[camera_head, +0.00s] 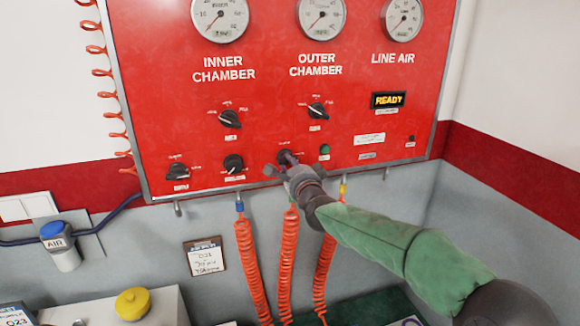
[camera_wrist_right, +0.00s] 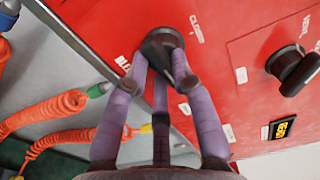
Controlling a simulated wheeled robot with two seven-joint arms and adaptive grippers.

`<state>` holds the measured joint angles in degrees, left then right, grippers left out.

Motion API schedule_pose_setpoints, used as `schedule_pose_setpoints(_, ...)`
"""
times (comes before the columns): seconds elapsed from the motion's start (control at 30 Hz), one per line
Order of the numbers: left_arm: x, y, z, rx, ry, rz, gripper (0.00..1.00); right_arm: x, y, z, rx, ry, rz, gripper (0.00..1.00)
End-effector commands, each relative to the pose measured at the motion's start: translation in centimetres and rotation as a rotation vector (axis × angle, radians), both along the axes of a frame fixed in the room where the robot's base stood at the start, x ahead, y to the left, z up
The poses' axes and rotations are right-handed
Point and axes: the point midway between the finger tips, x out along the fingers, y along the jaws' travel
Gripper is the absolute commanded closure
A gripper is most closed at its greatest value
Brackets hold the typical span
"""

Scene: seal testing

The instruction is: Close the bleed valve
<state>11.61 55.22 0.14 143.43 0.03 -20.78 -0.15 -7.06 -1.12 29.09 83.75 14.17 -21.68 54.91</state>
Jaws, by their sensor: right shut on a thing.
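The bleed valve is a dark knob (camera_head: 283,156) in the lower row of the red panel (camera_head: 270,110), mostly hidden by my right gripper (camera_head: 289,165) in the head view. In the right wrist view, the dark knob (camera_wrist_right: 161,42) sits between the purple fingers of my right gripper (camera_wrist_right: 163,60), which are shut on it. A "CLOSED" label is printed beside the knob, and a partly covered label starting "BLE" is on its other side. The knob's pointer direction is hidden. My left gripper is not in view.
Other black knobs (camera_head: 233,163) sit left of the valve, with another knob (camera_head: 318,110) above. A green button (camera_head: 324,149) is close to its right. Orange coiled hoses (camera_head: 250,262) hang below the panel. The display (camera_head: 388,100) reads "READY".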

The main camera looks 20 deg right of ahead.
Motion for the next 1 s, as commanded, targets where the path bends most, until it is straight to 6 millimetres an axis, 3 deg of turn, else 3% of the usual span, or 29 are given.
schedule_pose_setpoints(0.27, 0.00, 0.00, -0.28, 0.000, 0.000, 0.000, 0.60, 0.02, -0.05, -0.13, -0.159, -0.003, 0.001, 1.00)
schedule_pose_setpoints(1.0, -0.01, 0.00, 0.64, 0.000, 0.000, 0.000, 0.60, 0.04, -0.34, 0.11, -0.856, -0.026, 0.001, 1.00)
